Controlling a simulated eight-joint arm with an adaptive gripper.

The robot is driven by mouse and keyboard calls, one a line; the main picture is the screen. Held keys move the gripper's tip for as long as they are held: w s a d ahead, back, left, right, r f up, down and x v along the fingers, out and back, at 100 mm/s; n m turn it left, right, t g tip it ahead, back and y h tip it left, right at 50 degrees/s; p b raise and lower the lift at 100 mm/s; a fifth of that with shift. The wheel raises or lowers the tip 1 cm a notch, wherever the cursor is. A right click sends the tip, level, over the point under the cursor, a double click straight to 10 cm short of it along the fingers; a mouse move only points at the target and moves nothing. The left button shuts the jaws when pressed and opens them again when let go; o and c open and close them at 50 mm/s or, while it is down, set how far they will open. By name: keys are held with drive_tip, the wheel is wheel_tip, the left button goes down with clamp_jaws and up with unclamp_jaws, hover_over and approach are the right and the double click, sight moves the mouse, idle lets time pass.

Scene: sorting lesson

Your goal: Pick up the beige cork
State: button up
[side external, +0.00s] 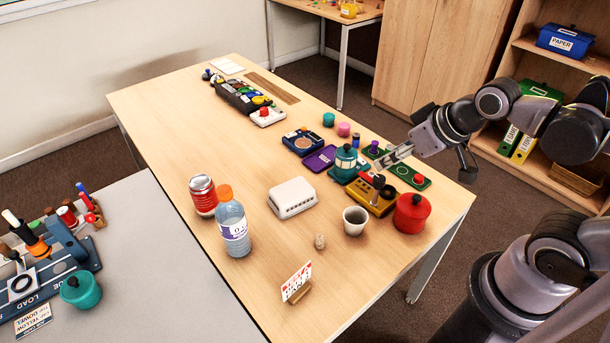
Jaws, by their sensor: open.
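A small beige cork (320,241) stands on the wooden table (150,105) near its front. It is between the clear water bottle and the grey cup, and nothing touches it. My gripper (382,166) is over the table, up and to the right of the cork in the picture, above the yellow and teal items. It is open and well apart from the cork. Its fingertips are small here, and I see nothing held between them.
Near the cork are a bottle (233,228), a red can (203,195), a white box (292,198), a grey cup (355,220) and a card stand (297,283). A red pot (411,213), a yellow block (372,198) and a teal pot (346,158) crowd the right. The left middle is clear.

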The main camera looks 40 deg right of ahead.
drive_tip(key=n+g+h, duration=0.1)
drive_tip(key=n+g, duration=0.6)
drive_tip(key=n, duration=1.3)
hover_over(320, 237)
wheel_tip(320, 237, down, 14)
drive_tip(key=f, duration=0.1)
drive_tip(key=shift+f, duration=4.85)
drive_tip(key=c, duration=0.7)
